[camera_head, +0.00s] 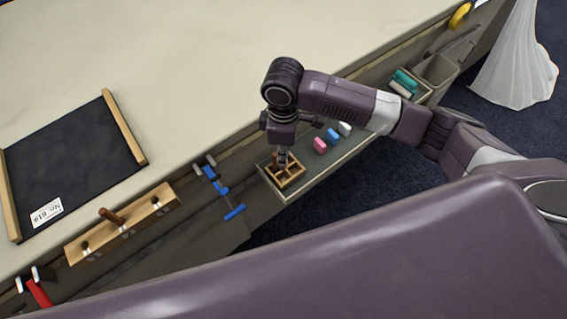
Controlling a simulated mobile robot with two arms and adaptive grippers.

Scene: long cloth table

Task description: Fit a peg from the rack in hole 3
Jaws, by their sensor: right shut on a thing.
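My right gripper (282,160) points down over a small wooden rack with compartments (294,183). It is shut on what looks like a peg, mostly hidden by the fingers, at the rack's upper side. A long wooden block (141,212) lies to the left, along the table's near side. A dark brown peg (109,215) stands up from the middle of the block. Dark round holes show toward each end of the block. No hole numbers are readable. My left gripper is not in view.
A black board with wooden end bars (72,155) and a "No. 819" label lies at left. Blue (220,188) and red (39,293) clamp-like tools flank the block. Pink (320,145) and blue (333,134) pieces lie right of the rack.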

